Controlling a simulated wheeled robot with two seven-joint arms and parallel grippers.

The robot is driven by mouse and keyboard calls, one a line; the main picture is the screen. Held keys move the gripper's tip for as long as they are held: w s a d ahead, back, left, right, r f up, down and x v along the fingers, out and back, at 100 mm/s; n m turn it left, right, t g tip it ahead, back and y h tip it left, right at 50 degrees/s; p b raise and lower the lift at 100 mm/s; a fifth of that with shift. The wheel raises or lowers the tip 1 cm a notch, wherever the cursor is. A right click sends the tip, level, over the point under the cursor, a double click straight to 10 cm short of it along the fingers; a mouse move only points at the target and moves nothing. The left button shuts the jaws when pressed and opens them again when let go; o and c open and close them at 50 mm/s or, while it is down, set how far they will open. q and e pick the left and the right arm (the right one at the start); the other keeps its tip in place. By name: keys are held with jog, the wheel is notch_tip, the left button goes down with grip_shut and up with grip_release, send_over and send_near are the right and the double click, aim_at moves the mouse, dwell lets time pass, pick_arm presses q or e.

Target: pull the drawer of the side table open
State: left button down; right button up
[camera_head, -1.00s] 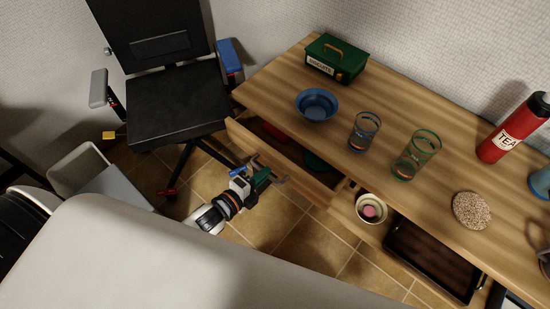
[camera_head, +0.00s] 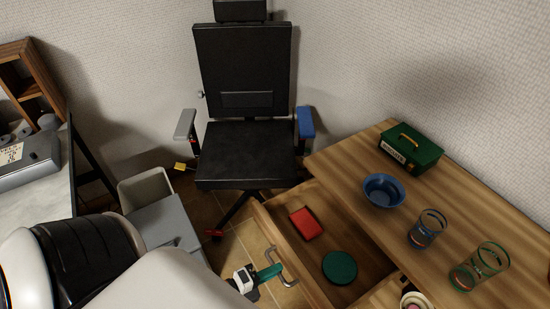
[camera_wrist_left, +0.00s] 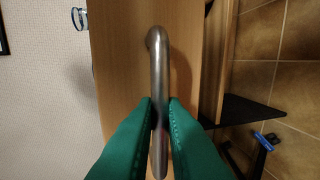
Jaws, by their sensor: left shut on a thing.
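The wooden side table (camera_head: 410,201) stands at the right in the head view. Its drawer (camera_head: 335,292) is pulled well out, with a red box (camera_head: 306,223) and a round green object (camera_head: 339,267) inside. My left gripper (camera_head: 277,271) is at the drawer's front, shut on the metal handle (camera_head: 287,280). In the left wrist view the green fingers (camera_wrist_left: 160,116) close on both sides of the metal bar (camera_wrist_left: 159,75). My right gripper is not in view.
A blue bowl (camera_head: 384,190), a green box (camera_head: 411,149) and glasses (camera_head: 428,229) stand on the tabletop. A black office chair (camera_head: 245,150) is behind the drawer's left side. Grey bins (camera_head: 147,188) stand at the left.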

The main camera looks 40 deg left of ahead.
pick_arm(q)
jog(key=c, duration=1.5)
grip_release()
jog(key=b+v, duration=0.1)
jog(key=v, duration=1.1)
